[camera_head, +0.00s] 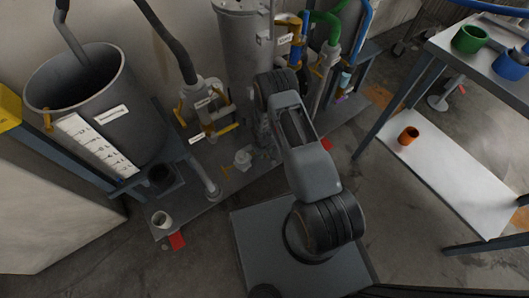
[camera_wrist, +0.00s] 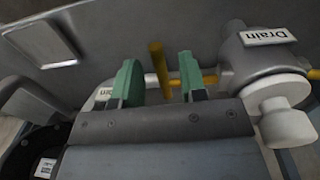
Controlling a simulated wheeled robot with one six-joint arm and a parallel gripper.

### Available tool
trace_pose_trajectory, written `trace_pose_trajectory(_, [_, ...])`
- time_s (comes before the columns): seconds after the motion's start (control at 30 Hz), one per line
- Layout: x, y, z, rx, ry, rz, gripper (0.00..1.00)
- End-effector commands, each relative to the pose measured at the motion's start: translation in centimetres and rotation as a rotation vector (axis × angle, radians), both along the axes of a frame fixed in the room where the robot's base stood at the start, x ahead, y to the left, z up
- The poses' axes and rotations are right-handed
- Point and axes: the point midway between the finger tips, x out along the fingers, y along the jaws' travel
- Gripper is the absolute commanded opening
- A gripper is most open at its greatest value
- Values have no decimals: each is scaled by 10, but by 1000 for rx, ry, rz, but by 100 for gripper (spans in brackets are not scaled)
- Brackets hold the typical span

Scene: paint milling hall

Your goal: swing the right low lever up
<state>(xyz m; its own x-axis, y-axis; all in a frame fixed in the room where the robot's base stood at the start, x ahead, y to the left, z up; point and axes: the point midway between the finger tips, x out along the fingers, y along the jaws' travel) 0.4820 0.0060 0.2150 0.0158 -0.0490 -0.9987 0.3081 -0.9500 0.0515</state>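In the wrist view my gripper (camera_wrist: 160,76) is open, with its two green fingers apart. A yellow lever bar (camera_wrist: 158,62) stands upright in the picture between the fingers, with a gap on both sides. A yellow rod (camera_wrist: 209,78) runs from behind the right finger to a grey valve body (camera_wrist: 262,60) labelled "Drain". A pale knob or spout (camera_wrist: 287,121) sits below that valve.
A grey vessel (camera_head: 243,45) stands behind my arm. A large open tub (camera_head: 97,125) is on the left, beside a smaller unit with yellow handles (camera_head: 222,128). Blue and green pipes (camera_head: 327,30) rise at the back. A shelf table (camera_head: 440,165) with cups is at the right.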

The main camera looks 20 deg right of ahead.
Motion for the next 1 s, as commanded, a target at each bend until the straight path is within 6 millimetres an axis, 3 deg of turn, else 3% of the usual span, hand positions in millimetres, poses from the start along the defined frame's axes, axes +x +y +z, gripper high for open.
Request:
trace_pose_trajectory(0.2, [0, 0, 0, 0, 0, 0, 38])
trace_pose_trajectory(0.6, [0, 0, 0, 0, 0, 0, 0])
trace_pose_trajectory(1.0, [2, 2, 0, -2, -1, 4, 0])
